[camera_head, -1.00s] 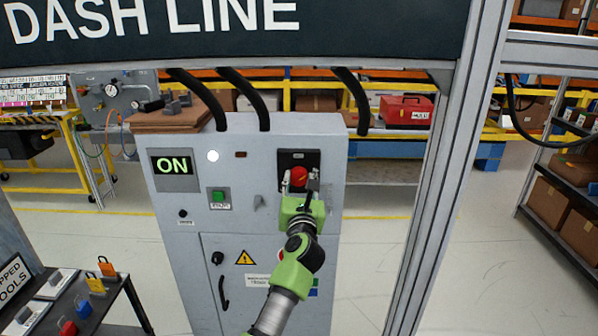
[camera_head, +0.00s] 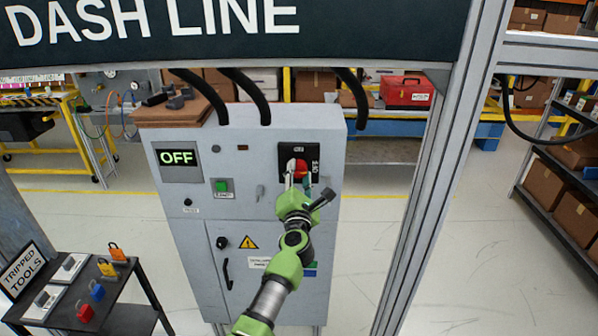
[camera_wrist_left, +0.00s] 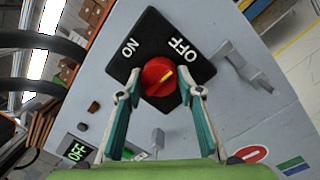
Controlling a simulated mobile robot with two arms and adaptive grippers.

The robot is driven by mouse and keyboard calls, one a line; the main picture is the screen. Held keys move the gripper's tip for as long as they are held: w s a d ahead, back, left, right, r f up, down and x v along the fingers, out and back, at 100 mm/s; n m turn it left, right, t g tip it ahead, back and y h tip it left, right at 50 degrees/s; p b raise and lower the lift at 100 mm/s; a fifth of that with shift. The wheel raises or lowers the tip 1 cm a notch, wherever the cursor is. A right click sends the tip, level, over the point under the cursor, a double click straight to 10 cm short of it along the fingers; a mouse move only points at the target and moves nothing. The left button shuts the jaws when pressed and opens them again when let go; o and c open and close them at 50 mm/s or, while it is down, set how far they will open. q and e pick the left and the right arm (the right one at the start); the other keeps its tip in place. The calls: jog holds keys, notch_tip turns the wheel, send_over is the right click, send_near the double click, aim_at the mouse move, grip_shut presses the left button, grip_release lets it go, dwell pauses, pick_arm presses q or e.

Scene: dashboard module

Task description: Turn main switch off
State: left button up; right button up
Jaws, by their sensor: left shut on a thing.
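The main switch is a red round knob (camera_head: 298,165) on a black plate (camera_head: 312,152) at the upper right of the grey cabinet's front. In the left wrist view the red knob (camera_wrist_left: 156,80) has a yellow mark that points toward the word OFF. The word ON stands on the plate's other side. My left gripper (camera_head: 297,182) is at the knob, with a finger on each side, shut on it. The display (camera_head: 178,158) on the cabinet reads OFF. My right gripper is not in view.
The grey cabinet (camera_head: 180,225) also has a green button (camera_head: 221,186), a dark lamp (camera_head: 216,149) and a door with a handle (camera_head: 226,272). A metal post (camera_head: 425,200) stands to the right. A black cart (camera_head: 125,285) with padlocks is at the lower left.

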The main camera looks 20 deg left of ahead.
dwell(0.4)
pick_arm(q)
jog(key=o, duration=1.1)
jog(key=v, duration=0.7)
jog(key=shift+s+d+f, duration=0.1)
jog(key=shift+s, duration=0.15)
